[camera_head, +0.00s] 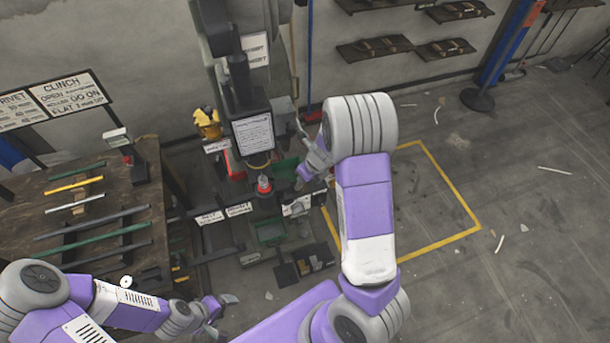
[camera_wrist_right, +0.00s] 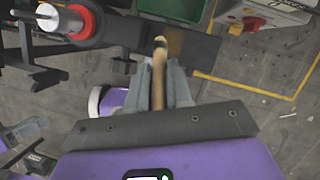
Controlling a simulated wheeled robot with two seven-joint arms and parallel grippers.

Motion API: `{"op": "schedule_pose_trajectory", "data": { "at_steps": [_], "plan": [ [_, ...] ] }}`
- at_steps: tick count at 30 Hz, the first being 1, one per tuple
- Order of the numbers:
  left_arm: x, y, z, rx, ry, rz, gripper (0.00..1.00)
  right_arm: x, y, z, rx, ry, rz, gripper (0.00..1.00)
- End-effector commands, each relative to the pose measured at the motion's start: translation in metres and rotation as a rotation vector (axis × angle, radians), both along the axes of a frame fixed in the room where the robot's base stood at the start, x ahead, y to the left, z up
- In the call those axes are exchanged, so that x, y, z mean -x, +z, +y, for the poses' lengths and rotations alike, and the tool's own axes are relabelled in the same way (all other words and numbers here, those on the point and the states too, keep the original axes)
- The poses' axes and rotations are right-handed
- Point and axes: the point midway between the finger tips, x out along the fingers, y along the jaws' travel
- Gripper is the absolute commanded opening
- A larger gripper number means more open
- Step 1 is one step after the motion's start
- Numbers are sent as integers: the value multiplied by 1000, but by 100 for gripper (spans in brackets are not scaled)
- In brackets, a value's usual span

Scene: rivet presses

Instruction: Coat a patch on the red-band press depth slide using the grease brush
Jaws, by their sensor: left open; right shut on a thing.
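The press (camera_head: 225,80) stands at the back centre. Its red-banded post shows in the head view (camera_head: 264,184) and at upper left in the wrist view (camera_wrist_right: 78,22). A dark flat bar (camera_wrist_right: 130,33), seemingly the depth slide, runs right from the post, with a brownish patch (camera_wrist_right: 188,46) on it. My right gripper (camera_wrist_right: 158,82) is shut on the wooden handle of the grease brush (camera_wrist_right: 158,90). The brush's dark tip is at the bar, just left of the patch; contact cannot be told. My left gripper (camera_head: 213,309) is open and empty, low beside the workbench.
A workbench (camera_head: 140,200) with several coloured bars and signs stands at the left. A green bin (camera_head: 270,232) sits below the press. A yellow floor outline (camera_head: 455,190) lies at the right, with open floor beyond. A green tray (camera_wrist_right: 175,8) and a grey box (camera_wrist_right: 270,12) border the bar.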

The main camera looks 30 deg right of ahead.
Motion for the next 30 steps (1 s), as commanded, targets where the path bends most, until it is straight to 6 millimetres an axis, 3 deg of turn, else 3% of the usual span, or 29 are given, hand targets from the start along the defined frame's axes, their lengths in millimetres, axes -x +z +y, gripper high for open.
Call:
{"op": "schedule_pose_trajectory", "data": {
  "at_steps": [9,30],
  "plan": [
    [0,4,0,0,0,0,84,6,2,-27,0,-4,0,0],
    [0,5,0,0,0,0,84,15,1,-65,1,0,-1,0]
  ]
}}
